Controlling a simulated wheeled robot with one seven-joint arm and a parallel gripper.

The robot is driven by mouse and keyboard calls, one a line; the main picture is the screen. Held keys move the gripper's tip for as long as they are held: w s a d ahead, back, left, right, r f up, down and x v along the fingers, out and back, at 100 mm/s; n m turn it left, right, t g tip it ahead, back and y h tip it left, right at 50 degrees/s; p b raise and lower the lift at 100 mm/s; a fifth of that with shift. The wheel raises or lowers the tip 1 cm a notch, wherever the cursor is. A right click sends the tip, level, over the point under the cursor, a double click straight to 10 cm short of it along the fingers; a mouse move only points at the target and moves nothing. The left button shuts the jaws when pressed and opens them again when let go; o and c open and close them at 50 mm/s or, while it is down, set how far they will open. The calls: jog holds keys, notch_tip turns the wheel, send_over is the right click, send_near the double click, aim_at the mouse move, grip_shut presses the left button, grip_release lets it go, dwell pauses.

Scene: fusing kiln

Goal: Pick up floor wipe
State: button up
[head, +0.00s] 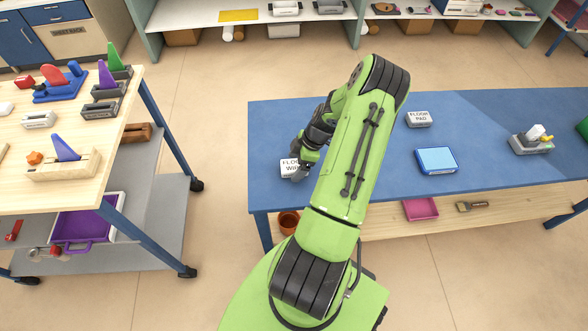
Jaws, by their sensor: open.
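The floor wipe (290,171) is a small white block with dark lettering, partly covered on its right side by my gripper. It lies on the blue tabletop (269,130) near the table's left front edge. My gripper (302,170) is at the block's right side, pointing down over it. It is open, though its fingertips are small and partly hidden by my green arm. I cannot tell whether the fingers touch the block.
A similar white block marked floor pad (418,118) and a blue box (436,160) lie further right on the table. A grey tray (531,144) stands beyond them. A wooden cart (120,100) is at left, with bare floor between.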

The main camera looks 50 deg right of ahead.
aim_at(297, 165)
jog(key=shift+f, duration=0.15)
jog(key=shift+c, duration=0.3)
jog(key=c, duration=1)
notch_tip(297, 165, up, 10)
jog(key=shift+r+p, duration=0.1)
jog(key=shift+p, duration=1.15)
jog(key=o, duration=0.4)
jog(key=c, duration=0.3)
